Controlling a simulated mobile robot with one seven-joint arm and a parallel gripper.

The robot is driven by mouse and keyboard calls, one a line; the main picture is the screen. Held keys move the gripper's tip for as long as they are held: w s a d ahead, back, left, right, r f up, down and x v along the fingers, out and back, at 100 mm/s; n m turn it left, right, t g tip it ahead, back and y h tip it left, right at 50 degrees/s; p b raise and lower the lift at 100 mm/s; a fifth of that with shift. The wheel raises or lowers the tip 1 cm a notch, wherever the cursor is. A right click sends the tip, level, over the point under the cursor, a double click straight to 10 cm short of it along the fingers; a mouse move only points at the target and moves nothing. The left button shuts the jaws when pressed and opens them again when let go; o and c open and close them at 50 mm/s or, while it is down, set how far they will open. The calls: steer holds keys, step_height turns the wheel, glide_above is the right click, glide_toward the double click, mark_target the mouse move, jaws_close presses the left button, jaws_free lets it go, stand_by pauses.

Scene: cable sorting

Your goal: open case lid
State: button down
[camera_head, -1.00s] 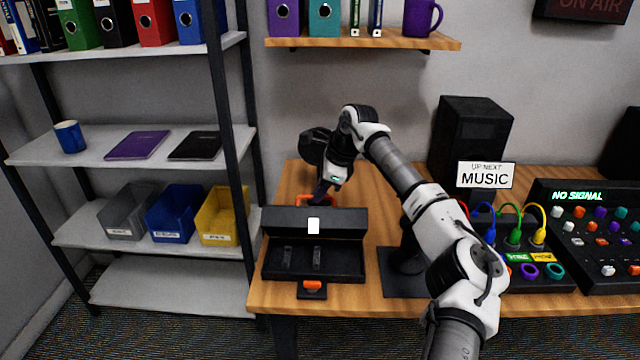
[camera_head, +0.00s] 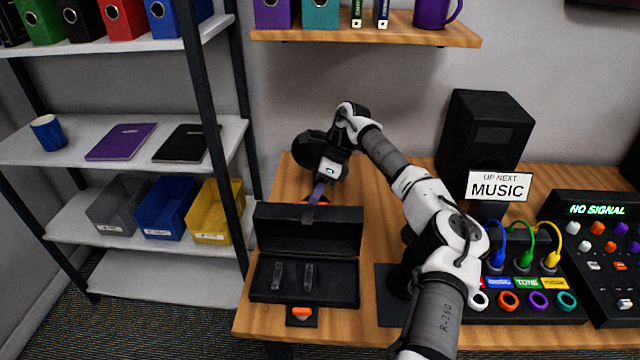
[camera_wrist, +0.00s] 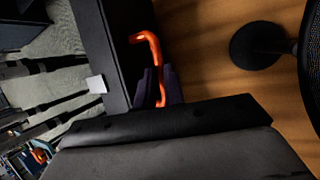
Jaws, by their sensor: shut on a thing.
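The black case (camera_head: 350,297) sits on the wooden table with its lid (camera_head: 330,238) raised along the back edge, inner side facing the head camera. The interior shows two small clear pieces (camera_head: 308,277). An orange latch (camera_head: 302,312) is at the case's front. My gripper (camera_head: 319,193) is behind the lid's top edge, its purple fingers pointing down. In the wrist view, the fingers (camera_wrist: 158,88) are shut on an orange handle (camera_wrist: 148,45) beside the black lid. The lid hides most of the handle in the head view.
A black speaker (camera_head: 487,135) and a console with coloured cables (camera_head: 525,245) stand on the right. A shelf rack (camera_head: 215,150) with bins (camera_head: 165,212) stands close on the left. A wall shelf (camera_head: 370,32) hangs above. Bare table (camera_head: 292,180) shows behind the case.

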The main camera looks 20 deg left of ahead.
steer(key=shift+w+f, duration=0.15)
stand_by(0.4)
steer(key=c, duration=1.5)
jaws_free()
steer(key=shift+b+v, duration=1.1)
steer(key=shift+v, duration=4.95)
steer(key=shift+w, duration=0.1)
steer(key=shift+c, duration=0.3)
